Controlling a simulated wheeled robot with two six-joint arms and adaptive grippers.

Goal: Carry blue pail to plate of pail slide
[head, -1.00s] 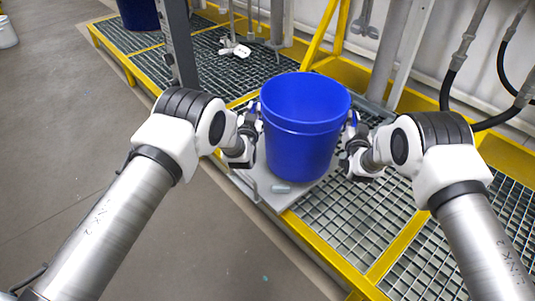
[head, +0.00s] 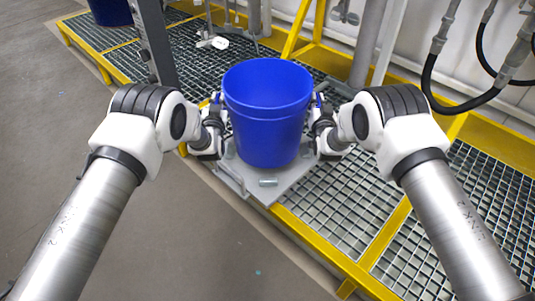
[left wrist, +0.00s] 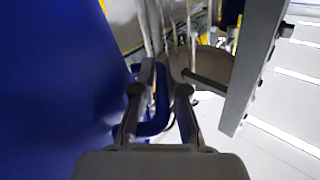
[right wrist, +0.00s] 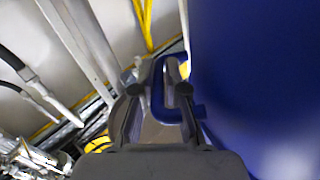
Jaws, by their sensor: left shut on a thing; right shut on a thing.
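The blue pail (head: 267,110) is upright and open at the top, held between my two grippers in the head view. It is over the grey plate (head: 262,195) of the slide; I cannot tell whether its bottom touches the plate. My left gripper (head: 217,103) is shut on the pail's left handle, a blue loop that shows between the fingers in the left wrist view (left wrist: 160,105). My right gripper (head: 319,103) is shut on the right handle, which shows in the right wrist view (right wrist: 160,95). The pail hides the back of the plate.
A small grey cylinder (head: 268,182) lies at the plate's front. Yellow-framed grating (head: 345,205) runs around the plate. A grey upright post (head: 155,45) stands behind left. Hoses (head: 470,95) hang at the right. Another blue container (head: 110,10) stands at the far left. Bare floor is at front left.

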